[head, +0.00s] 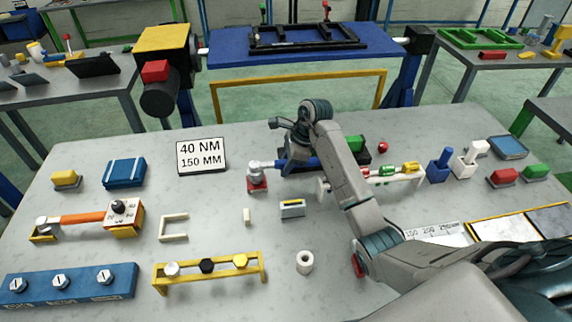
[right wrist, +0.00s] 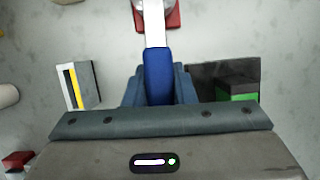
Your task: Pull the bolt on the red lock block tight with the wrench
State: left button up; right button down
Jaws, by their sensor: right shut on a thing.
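The red lock block (head: 257,185) stands on the grey table left of my right arm, and its edge shows at the top of the right wrist view (right wrist: 173,20). The wrench's silver head (head: 256,167) sits over the top of the block and hides the bolt. Its blue handle (head: 300,164) points right; in the right wrist view the blue grip (right wrist: 158,74) lies between my fingers. My right gripper (head: 293,160) is shut on that handle. Whether the wrench head is fully seated on the bolt cannot be told. My left gripper is not in view.
A sign (head: 202,156) reading 40 NM, 150 MM stands behind left. A small white block with a yellow stripe (head: 292,208) lies in front of the wrench. A green block (head: 355,143) on a dark plate and a rack of coloured pieces (head: 390,171) lie right.

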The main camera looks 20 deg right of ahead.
jog(key=shift+b, duration=0.8)
dwell(1.4)
jog(key=shift+f+b, duration=0.6)
jog(key=shift+s+a+f, duration=0.2)
jog(key=shift+s, duration=0.1)
dwell(0.6)
jog(key=c, duration=2)
grip_release()
grip_shut()
